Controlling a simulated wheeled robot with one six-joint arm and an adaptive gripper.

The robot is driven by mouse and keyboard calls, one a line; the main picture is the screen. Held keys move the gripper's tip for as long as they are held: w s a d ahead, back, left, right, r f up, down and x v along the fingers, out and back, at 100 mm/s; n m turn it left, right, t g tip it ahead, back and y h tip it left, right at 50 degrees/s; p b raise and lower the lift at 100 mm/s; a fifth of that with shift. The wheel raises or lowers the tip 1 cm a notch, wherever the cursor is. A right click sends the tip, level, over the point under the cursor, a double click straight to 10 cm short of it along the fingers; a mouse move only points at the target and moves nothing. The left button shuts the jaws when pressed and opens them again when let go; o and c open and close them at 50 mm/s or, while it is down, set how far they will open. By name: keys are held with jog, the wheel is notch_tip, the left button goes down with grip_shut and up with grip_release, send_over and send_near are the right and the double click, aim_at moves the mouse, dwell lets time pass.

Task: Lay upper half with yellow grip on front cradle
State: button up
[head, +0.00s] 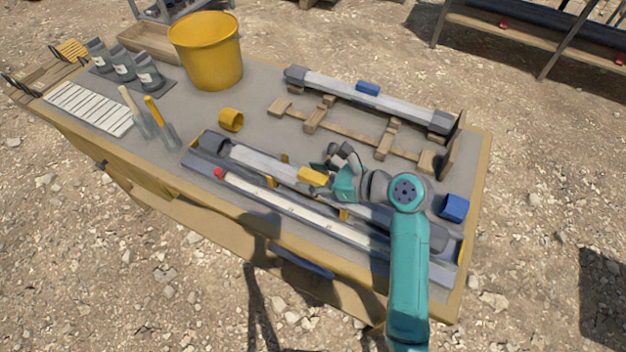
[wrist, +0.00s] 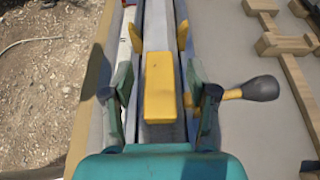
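The upper half, a long grey channel (head: 262,163), lies in the long grey tray at the table's front, with a yellow grip (head: 312,177) on top. My gripper (head: 330,165) is just above the grip. In the wrist view my gripper (wrist: 161,98) is open, one finger on each side of the yellow grip (wrist: 159,88), with gaps showing on both sides. Whether the fingertips reach down beside it I cannot tell. A wooden cradle (head: 343,130) stands behind.
A dark knob on a yellow stem (wrist: 252,89) sits right of my gripper. Yellow upright tabs (wrist: 182,36) flank the channel. A blue block (head: 453,207) is at the right, a yellow cup (head: 231,120) and yellow bucket (head: 207,50) at the left. An upright board (head: 453,148) closes the cradle's right end.

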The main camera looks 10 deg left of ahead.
grip_shut()
jog(key=shift+r, duration=0.1)
